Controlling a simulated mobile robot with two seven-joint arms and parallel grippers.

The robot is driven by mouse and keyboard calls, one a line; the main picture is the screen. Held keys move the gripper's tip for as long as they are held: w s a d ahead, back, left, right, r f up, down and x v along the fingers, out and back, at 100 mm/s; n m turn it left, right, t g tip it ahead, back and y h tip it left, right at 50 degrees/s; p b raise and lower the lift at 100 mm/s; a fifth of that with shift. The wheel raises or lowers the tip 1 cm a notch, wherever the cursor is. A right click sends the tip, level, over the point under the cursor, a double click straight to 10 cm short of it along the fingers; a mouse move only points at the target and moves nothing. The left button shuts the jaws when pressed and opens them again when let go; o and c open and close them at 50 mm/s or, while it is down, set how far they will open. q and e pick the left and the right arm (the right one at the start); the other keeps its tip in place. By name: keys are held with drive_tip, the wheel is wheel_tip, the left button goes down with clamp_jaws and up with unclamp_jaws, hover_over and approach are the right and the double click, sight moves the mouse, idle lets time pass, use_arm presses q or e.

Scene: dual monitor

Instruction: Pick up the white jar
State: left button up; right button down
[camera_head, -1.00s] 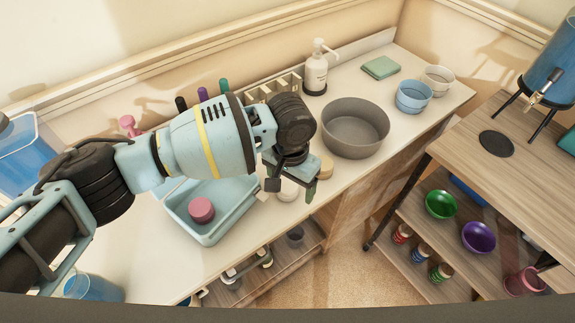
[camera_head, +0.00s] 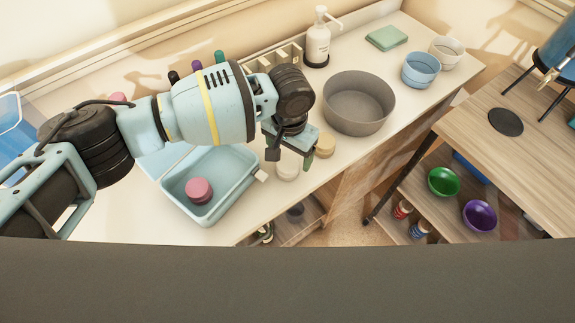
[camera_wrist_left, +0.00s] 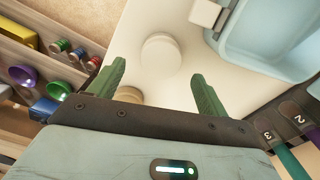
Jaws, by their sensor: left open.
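The white jar (camera_head: 287,171), a small pale round container, stands on the counter just right of the blue tray. My left gripper (camera_head: 289,159) is above it, pointing down, and hides part of it in the head view. In the left wrist view the jar (camera_wrist_left: 160,54) shows from above, ahead of and between the two green fingers (camera_wrist_left: 158,72). The fingers are apart with nothing between their pads that I can see. Whether they reach down to the jar's height I cannot tell. My right gripper is not in view.
A beige-topped container (camera_head: 325,146) stands close to the jar. The blue tray (camera_head: 235,203) holds a pink round container (camera_head: 199,190). A large grey bowl (camera_head: 359,102) and a pump bottle (camera_head: 317,42) stand farther back. The counter's front edge is near the jar.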

sight(289, 162)
use_arm(q)
wheel_tip(289, 162, down, 4)
drive_tip(key=shift+s+f, duration=0.1)
drive_tip(key=shift+f, duration=0.1)
drive_tip(key=c, duration=1.1)
drive_tip(key=shift+r, duration=0.1)
drive_tip(key=shift+r, duration=0.45)
drive_tip(key=r, duration=0.2)
drive_tip(key=shift+s+d+r, duration=0.25)
drive_tip(key=shift+s+r, duration=0.1)
drive_tip(key=s+d, duration=0.2)
drive_tip(key=s, duration=0.2)
drive_tip(key=s+d+r, duration=0.1)
drive_tip(key=s+d, duration=0.2)
drive_tip(key=s, duration=0.1)
drive_tip(key=s+d, duration=0.3)
drive_tip(key=s, duration=0.1)
drive_tip(key=shift+s+d+r+p, duration=0.15)
drive_tip(key=shift+s+d+p, duration=0.05)
drive_tip(key=shift+p, duration=0.2)
